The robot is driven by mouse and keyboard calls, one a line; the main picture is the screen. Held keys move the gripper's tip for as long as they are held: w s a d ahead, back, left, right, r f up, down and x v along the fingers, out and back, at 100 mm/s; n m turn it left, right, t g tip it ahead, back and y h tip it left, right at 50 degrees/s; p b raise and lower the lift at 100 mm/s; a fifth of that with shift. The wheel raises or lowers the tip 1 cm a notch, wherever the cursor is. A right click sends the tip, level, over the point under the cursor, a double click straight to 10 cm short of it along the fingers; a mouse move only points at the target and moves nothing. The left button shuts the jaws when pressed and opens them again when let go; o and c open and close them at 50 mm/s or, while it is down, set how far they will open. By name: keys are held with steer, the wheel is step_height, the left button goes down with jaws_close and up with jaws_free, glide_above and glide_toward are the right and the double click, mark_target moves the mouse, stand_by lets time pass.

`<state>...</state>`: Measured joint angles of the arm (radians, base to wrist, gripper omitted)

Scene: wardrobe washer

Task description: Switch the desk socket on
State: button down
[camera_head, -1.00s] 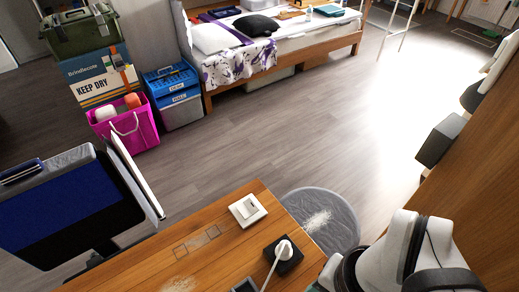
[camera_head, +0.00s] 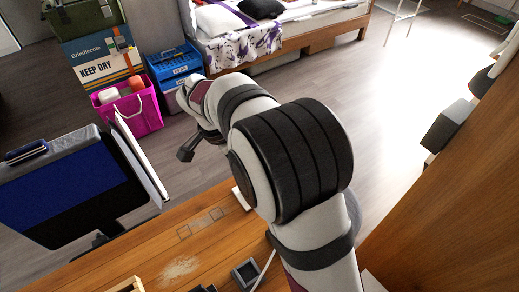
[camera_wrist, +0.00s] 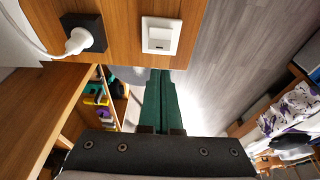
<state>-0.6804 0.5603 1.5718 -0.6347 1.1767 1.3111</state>
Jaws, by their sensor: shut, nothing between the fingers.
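The white switch plate with its rocker (camera_wrist: 160,36) lies on the wooden desk (camera_wrist: 120,20) in the wrist view. The black desk socket (camera_wrist: 84,34) is beside it, with a white plug (camera_wrist: 78,41) and cord in it. My gripper (camera_wrist: 160,72) has its green fingers shut and empty. In that view the fingertips show just below the switch plate, in line with it; I cannot tell the gap or any contact.
A monitor (camera_head: 75,190) stands at the desk's left. A wooden panel (camera_head: 450,210) rises at right. Open floor (camera_head: 385,110) lies beyond the desk.

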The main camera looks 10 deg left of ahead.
steer(key=x, duration=1.4)
steer(key=shift+s, duration=0.1)
steer(key=shift+d+f, duration=0.1)
steer(key=shift+f, duration=0.1)
steer(key=shift+s+a+r, duration=0.2)
steer(key=shift+s+a, duration=0.3)
steer(key=shift+a, duration=0.1)
